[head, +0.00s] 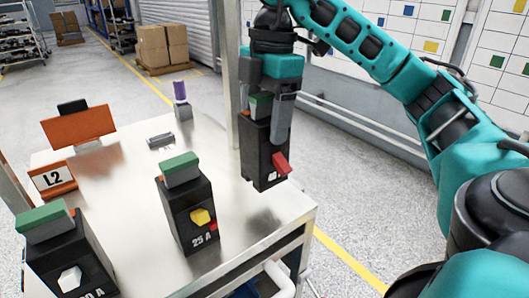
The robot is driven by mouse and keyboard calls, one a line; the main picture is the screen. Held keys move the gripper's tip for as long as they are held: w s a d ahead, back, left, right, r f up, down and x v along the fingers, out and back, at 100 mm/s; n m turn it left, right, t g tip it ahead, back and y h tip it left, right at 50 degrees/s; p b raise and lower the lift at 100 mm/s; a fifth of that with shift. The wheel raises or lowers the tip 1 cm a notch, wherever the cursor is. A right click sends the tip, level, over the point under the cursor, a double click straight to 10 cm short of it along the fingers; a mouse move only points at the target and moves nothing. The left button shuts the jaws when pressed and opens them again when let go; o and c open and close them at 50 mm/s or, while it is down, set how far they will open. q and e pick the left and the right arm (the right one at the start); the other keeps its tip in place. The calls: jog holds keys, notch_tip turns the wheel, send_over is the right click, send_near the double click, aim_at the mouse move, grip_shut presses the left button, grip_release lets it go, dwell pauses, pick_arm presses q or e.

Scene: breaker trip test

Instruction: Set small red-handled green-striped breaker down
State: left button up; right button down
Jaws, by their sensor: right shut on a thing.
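The small red-handled breaker (257,158) is a black block with a green stripe at its top and a red handle facing front right. My right gripper (266,105) points down and is shut on its upper part, the fingers covering some of the green. The breaker hangs upright near the right end of the metal table (235,235). A dark shadow or reflection lies on the tabletop below it, apart from its base, so it appears held above the surface. My left gripper is not in view.
A yellow-handled black breaker marked 25 A (187,212) stands left of the held one. A larger white-handled breaker (68,262) stands front left. The tabletop's right end is bare.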

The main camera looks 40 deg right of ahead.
aim_at(264, 147)
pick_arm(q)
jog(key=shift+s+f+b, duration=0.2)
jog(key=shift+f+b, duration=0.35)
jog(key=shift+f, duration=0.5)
pick_arm(e)
jog(key=shift+f, duration=2.8)
jog(key=shift+c, duration=0.4)
grip_release()
jog(key=shift+f, duration=0.15)
jog(key=r+p, duration=0.1)
jog(key=r, duration=0.2)
jog(key=r+p, duration=0.1)
jog(key=r, duration=0.2)
jog(key=d+r+p, duration=0.1)
jog(key=r, duration=0.3)
jog(key=shift+p, duration=0.4)
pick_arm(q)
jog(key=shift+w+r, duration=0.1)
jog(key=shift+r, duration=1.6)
pick_arm(e)
jog(key=shift+d+r, duration=0.2)
jog(key=shift+r, duration=0.85)
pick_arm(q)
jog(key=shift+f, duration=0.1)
